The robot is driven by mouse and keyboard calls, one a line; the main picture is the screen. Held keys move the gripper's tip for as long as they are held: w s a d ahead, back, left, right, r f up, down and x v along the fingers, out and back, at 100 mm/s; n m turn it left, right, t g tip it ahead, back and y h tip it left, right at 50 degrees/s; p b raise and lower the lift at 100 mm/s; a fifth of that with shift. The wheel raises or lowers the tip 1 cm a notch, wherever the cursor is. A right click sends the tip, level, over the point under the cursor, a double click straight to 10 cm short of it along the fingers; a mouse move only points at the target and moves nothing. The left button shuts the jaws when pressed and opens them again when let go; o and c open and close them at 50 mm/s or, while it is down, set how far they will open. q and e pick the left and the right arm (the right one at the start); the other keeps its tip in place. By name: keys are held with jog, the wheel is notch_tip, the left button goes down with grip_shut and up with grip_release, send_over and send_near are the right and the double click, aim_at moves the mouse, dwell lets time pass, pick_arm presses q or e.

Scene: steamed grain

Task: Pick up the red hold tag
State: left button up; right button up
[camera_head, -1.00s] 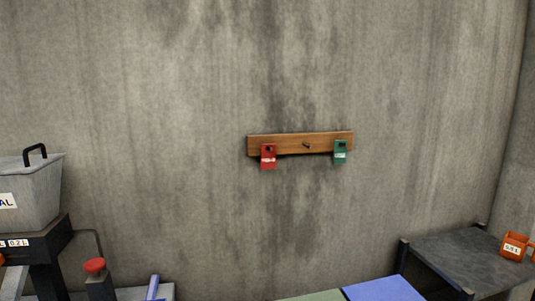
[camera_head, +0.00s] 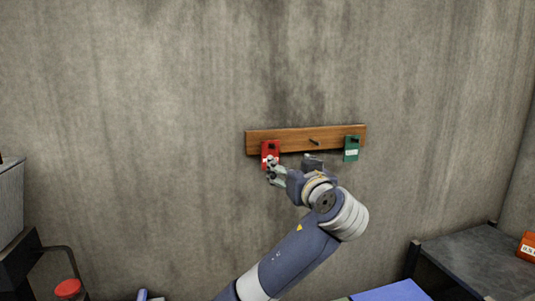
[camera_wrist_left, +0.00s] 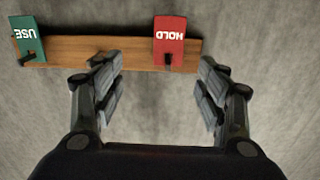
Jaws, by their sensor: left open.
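The red hold tag (camera_head: 271,149) hangs from a peg at the left end of a wooden rail (camera_head: 293,139) on the wall. In the left wrist view the red tag (camera_wrist_left: 169,41) appears upside down with the word HOLD, ahead of the jaws and between their lines. My left gripper (camera_head: 272,174) is just below and in front of the tag in the head view, covering its lower part. Its fingers (camera_wrist_left: 160,85) are apart with nothing between them. My right gripper is not in view.
A green USE tag (camera_head: 351,149) hangs at the rail's right end, and a bare peg (camera_head: 314,142) sits between the tags. A dark table (camera_head: 478,257) with an orange container (camera_head: 527,247) stands at lower right. A red knob (camera_head: 68,288) is at lower left.

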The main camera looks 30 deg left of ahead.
aim_at(274, 146)
pick_arm(q)
jog(key=shift+y, duration=0.4)
jog(key=p+x, duration=0.1)
jog(key=x, duration=0.2)
jog(key=r+p+x, duration=0.1)
jog(key=p+x, duration=0.1)
jog(key=x, duration=0.2)
jog(key=s+a+r+p+x, duration=0.1)
jog(key=p+x, duration=0.1)
jog(key=x, duration=0.1)
jog(key=shift+w+a+r, duration=0.1)
jog(key=shift+w+a+n+p, duration=0.2)
jog(key=shift+a+n+p, duration=0.05)
jog(key=shift+n+p, duration=0.1)
jog(key=shift+w+f, duration=0.1)
jog(key=shift+f, duration=0.1)
jog(key=c, duration=0.9)
